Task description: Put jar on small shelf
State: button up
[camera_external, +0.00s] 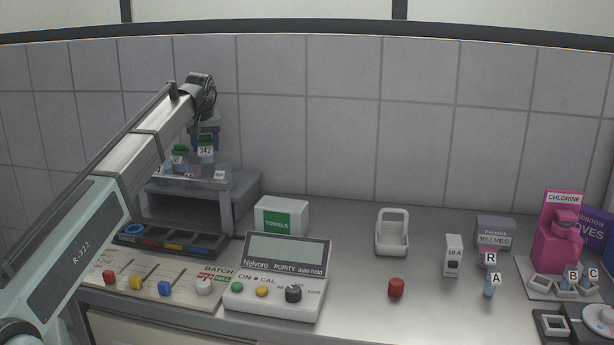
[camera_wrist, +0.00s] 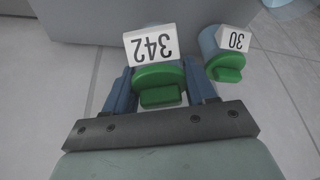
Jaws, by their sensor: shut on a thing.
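A jar with a green lid and a white label reading 342 (camera_external: 206,152) is held in my gripper (camera_external: 206,140) at the small shelf (camera_external: 222,184). In the wrist view the jar's green lid (camera_wrist: 159,82) sits between the two blue fingers of my gripper (camera_wrist: 160,92), which are shut on it. A second green-lidded jar (camera_external: 180,158) is just left of it on the shelf; it shows at the right in the wrist view (camera_wrist: 228,66), labelled 30. Whether the held jar touches the shelf top cannot be told.
Other small labelled items stand on the shelf. Below are a dark tray (camera_external: 170,240), a slider panel (camera_external: 150,280), a Nelvaro meter (camera_external: 280,275) and a towel box (camera_external: 281,216).

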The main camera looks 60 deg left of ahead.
aim_at(201, 153)
jog(key=shift+f, duration=1.8)
jog(key=shift+f, duration=0.15)
jog(key=o, duration=1.3)
jog(key=shift+o, duration=0.2)
jog(key=v, duration=1.2)
